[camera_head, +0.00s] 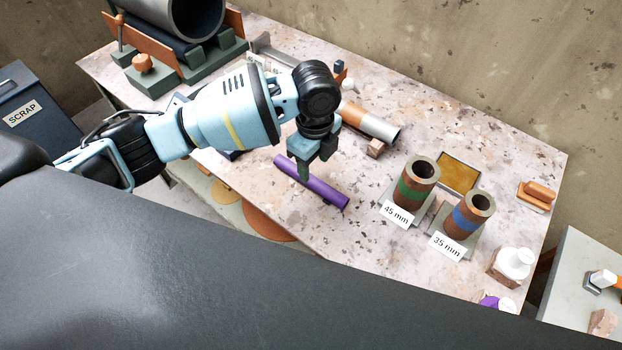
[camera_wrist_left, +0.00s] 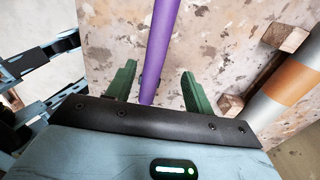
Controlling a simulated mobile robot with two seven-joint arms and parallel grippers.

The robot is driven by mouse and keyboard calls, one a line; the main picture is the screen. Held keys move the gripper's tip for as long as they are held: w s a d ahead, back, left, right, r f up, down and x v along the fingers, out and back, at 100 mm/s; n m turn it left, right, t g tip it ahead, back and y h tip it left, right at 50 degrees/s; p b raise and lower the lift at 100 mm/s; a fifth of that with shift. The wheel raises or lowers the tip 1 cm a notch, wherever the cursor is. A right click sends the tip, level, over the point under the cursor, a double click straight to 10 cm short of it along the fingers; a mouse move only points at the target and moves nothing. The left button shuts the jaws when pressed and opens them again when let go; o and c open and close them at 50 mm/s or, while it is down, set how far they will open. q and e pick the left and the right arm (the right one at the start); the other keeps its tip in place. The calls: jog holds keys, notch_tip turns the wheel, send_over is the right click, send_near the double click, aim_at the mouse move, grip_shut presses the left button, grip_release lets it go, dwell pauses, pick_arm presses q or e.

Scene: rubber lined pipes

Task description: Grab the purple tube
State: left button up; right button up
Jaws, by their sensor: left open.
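The purple tube (camera_head: 319,184) lies on the speckled table near its front edge, slanting from upper left to lower right in the head view. My left gripper (camera_head: 305,171) points down over the tube's left half. In the left wrist view the tube (camera_wrist_left: 160,45) runs between the two green fingers of the gripper (camera_wrist_left: 160,88), with clear gaps on both sides. The gripper is open and holds nothing. I cannot tell how far the fingertips reach down around the tube. My right gripper does not show.
A grey and orange pipe (camera_head: 369,124) rests on wooden blocks behind the tube. Two upright brown pipes, one with a green band (camera_head: 412,187) and one with a blue band (camera_head: 465,218), stand to the right with size cards. A scrap bin (camera_head: 32,115) stands left.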

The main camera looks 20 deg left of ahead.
aim_at(311, 177)
pick_arm(q)
jog(key=f, duration=0.5)
jog(key=shift+s+a, duration=0.25)
jog(key=shift+a, duration=0.05)
jog(key=shift+r, duration=0.1)
grip_shut()
